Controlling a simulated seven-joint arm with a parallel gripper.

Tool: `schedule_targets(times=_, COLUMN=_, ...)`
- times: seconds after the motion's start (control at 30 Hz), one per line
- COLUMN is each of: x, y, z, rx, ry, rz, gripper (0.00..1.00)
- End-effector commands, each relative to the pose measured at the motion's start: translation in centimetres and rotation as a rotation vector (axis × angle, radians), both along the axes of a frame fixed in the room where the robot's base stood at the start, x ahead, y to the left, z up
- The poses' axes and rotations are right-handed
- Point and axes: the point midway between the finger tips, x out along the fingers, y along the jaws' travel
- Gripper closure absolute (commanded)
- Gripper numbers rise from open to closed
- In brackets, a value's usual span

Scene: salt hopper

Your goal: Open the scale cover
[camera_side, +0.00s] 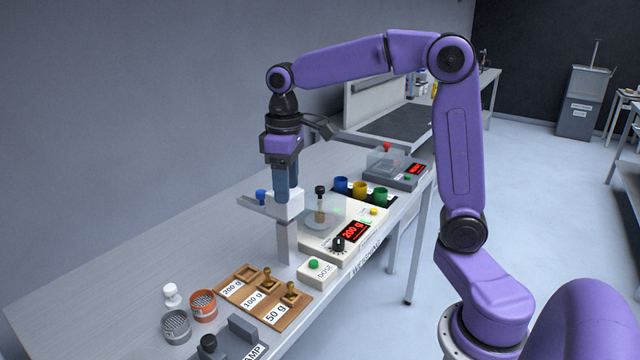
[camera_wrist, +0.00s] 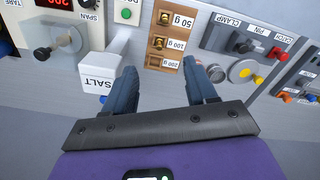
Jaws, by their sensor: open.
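The near scale (camera_side: 343,247) is cream, with a red display showing 200 g. A clear cover (camera_side: 338,208) stands over its pan, apparently closed, with a black knob (camera_side: 320,189) at its top. A brassy weight (camera_side: 320,213) seems to sit inside. My gripper (camera_side: 286,197) points down, left of the cover and apart from it, overlapping the white salt hopper (camera_side: 290,207) in the side view. In the wrist view my gripper (camera_wrist: 160,68) is open with nothing between its fingers. The hopper (camera_wrist: 98,76) lies just left of the left finger there, and the scale pan (camera_wrist: 68,42) is farther left.
Blue, yellow and green cups (camera_side: 360,188) sit between the scales. A dose button box (camera_side: 316,270), a wooden weight block (camera_side: 262,293) and a clamp fixture (camera_side: 243,330) are in front.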

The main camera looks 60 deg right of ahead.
Motion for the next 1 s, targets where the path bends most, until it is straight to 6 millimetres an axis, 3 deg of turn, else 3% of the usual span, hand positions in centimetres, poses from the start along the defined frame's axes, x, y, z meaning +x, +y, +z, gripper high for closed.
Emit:
schedule_targets(times=0.1, x=3.9, y=-4.2, z=1.0, rx=-0.001, ry=0.002, rz=-0.13, gripper=0.43)
schedule_targets(times=0.3, x=8.1, y=-12.4, z=2.4, rx=-0.002, ry=0.007, rz=-0.335, gripper=0.43)
schedule_targets(times=0.5, x=9.6, y=-20.7, z=3.3, rx=-0.001, ry=0.011, rz=-0.515, gripper=0.43)
schedule_targets(times=0.6, x=9.6, y=-23.4, z=3.5, rx=-0.001, ry=0.013, rz=-0.572, gripper=0.43)
schedule_targets(times=0.77, x=9.4, y=-25.6, z=3.6, rx=-0.001, ry=0.015, rz=-0.616, gripper=0.43)
schedule_targets(times=1.0, x=9.3, y=-25.8, z=1.8, rx=0.0, ry=0.018, rz=-0.62, gripper=0.43)
